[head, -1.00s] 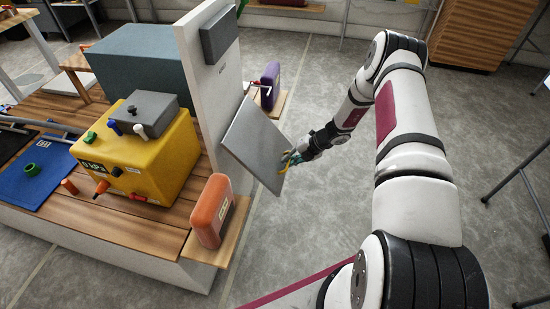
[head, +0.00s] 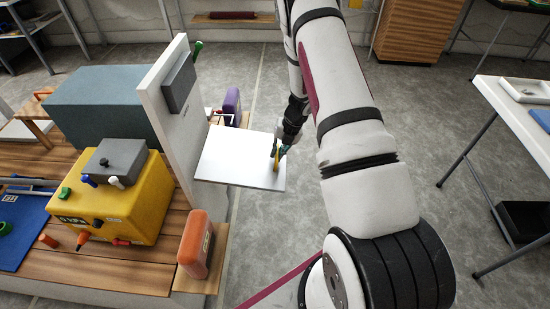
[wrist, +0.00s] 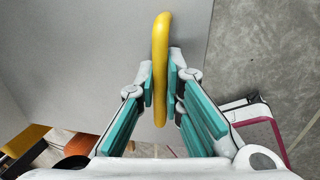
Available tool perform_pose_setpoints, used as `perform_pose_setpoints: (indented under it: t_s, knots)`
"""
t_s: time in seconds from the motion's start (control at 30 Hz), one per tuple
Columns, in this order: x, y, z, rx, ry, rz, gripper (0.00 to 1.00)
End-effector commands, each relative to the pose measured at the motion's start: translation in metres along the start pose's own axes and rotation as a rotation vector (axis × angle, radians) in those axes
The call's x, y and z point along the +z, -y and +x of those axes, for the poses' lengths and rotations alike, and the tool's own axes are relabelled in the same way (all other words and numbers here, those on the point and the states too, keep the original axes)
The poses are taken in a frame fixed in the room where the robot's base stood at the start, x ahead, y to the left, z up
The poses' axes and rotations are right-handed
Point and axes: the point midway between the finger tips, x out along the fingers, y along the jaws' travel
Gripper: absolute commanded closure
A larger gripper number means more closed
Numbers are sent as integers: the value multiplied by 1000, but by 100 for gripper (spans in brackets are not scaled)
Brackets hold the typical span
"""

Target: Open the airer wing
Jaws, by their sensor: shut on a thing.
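The airer wing (head: 238,158) is a flat pale panel. It stands out roughly level from the right side of the upright white board (head: 172,125). A yellow handle (wrist: 161,40) sits at the wing's outer edge. My gripper (head: 280,150) is at that outer edge. In the wrist view its teal-padded fingers (wrist: 162,88) are closed on either side of the yellow handle. The grey face of the wing (wrist: 75,65) fills the upper left of the wrist view. The wing's hinge line against the board is not clear.
A purple case (head: 231,105) is behind the wing. A white table (head: 515,110) stands at right.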

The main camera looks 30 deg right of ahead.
Motion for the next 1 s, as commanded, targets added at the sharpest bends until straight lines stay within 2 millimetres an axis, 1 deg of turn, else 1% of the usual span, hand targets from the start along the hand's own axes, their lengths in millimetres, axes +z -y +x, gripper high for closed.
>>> perform_pose_setpoints:
  t_s: [0.03, 0.1, 0.3, 0.5, 0.87, 0.9, 0.93, 1.0]
  knots:
    - [1, -2, -10, -2, 4, -3, 100]
    - [1, -6, -19, -1, 4, -2, 100]
    - [1, -13, -33, 0, 2, -3, 100]
    - [1, -16, -38, 1, 2, -3, 100]
    - [1, -18, -38, 3, 2, -4, 100]
    - [1, -18, -38, 3, 2, -4, 84]
    - [1, -18, -38, 3, 2, -4, 82]
    - [1, -18, -38, 3, 1, -4, 82]
